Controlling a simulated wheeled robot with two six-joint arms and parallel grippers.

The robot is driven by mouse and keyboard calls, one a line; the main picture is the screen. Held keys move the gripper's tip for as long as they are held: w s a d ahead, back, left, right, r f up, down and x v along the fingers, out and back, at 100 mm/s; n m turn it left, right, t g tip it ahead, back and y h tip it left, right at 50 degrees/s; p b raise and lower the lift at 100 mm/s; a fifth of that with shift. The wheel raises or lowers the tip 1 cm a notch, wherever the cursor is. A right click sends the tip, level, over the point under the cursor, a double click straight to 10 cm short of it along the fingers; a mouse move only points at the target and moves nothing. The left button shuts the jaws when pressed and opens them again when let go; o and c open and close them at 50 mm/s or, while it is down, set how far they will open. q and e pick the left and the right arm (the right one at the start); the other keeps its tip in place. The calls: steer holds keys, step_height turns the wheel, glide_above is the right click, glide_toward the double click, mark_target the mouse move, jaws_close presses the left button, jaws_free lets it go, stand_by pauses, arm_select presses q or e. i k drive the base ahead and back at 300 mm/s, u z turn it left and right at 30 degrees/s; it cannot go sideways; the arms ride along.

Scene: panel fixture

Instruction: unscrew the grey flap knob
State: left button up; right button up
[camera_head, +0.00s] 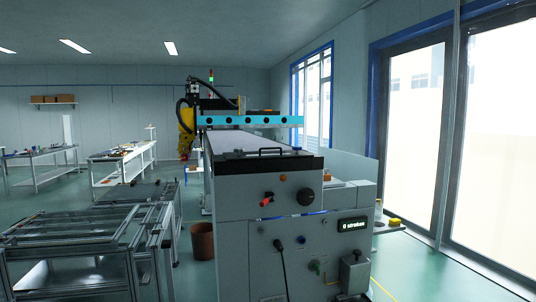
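A grey machine with a front panel (235,270) stands ahead of me. At the panel's lower right is a grey box-like part (355,275) with a small darker knob-like piece (356,253) on top. This may be the grey flap knob, but it is too small to be sure. A large round black knob (306,197) sits on the upper panel, right of a red-tipped handle (267,201). A small green knob (315,266) is lower down. Neither of my grippers is in view.
A display (352,225) reads "0 strokes". A black lever (281,262) sticks out from the lower panel. A side shelf (390,229) holds a yellow item (395,222). Metal frame tables (70,235) and a brown bin (203,241) stand left.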

mark_target(238, 150)
steer(key=z, duration=0.05)
steer(key=k, duration=1.15)
steer(key=u, duration=0.75)
steer(key=i, duration=1)
steer(key=z, duration=0.65)
steer(key=k, duration=0.55)
steer(key=z, duration=0.55)
steer(key=i, duration=0.45)
steer(key=z, duration=0.6)
steer(key=i, duration=0.9)
steer(key=z, duration=0.15)
